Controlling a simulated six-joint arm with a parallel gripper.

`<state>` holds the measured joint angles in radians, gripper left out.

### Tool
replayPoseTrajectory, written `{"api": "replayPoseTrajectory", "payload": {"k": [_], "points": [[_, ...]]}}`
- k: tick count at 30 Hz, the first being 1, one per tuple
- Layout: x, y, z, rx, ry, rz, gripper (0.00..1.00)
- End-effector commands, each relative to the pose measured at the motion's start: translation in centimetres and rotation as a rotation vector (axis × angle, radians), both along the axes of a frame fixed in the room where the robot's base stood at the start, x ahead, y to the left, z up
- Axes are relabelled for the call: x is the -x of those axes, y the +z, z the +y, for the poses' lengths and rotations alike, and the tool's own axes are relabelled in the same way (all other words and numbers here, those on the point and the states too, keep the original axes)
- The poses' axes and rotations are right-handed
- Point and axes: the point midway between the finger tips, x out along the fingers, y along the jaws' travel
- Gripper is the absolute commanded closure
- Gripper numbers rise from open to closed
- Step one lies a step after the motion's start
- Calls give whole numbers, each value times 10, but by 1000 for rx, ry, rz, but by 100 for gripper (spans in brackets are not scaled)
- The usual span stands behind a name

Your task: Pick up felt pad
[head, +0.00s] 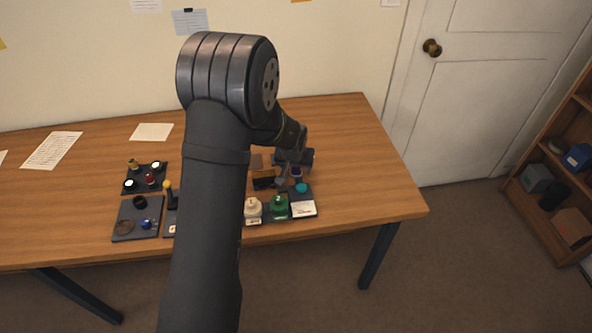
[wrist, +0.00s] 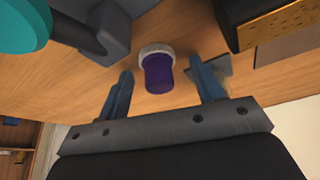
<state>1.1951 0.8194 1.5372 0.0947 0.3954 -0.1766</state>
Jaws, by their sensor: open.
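A thin grey flat square (wrist: 217,66) lies on the table in the wrist view, partly hidden behind my right finger. It looks like the felt pad, though its material is too small to tell. My gripper (wrist: 161,70) is open, with its two blue-grey fingers apart and nothing held between them. A purple jar with a white ribbed lid (wrist: 157,75) shows between the fingers, beyond the tips; I cannot tell whether they touch it. In the head view my gripper (head: 290,174) is low over the right part of the table, and the grey square cannot be made out.
A teal-topped item (wrist: 22,22) and a grey stand (wrist: 105,28) are at upper left. The table's far right is clear.

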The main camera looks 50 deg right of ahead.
Motion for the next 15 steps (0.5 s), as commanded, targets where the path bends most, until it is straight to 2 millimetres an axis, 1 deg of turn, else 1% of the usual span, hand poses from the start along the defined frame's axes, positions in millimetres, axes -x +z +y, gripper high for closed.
{"api": "replayPoseTrajectory", "payload": {"k": [2, 3, 5, 9, 10, 15], "points": [[0, 0, 0, 0, 0, 0, 39], [0, 0, 0, 0, 0, 0, 47], [0, 0, 0, 0, 0, 0, 58], [0, 0, 0, 0, 0, 0, 86], [0, 0, 0, 0, 0, 0, 87], [0, 1, 0, 0, 0, 0, 87]]}}
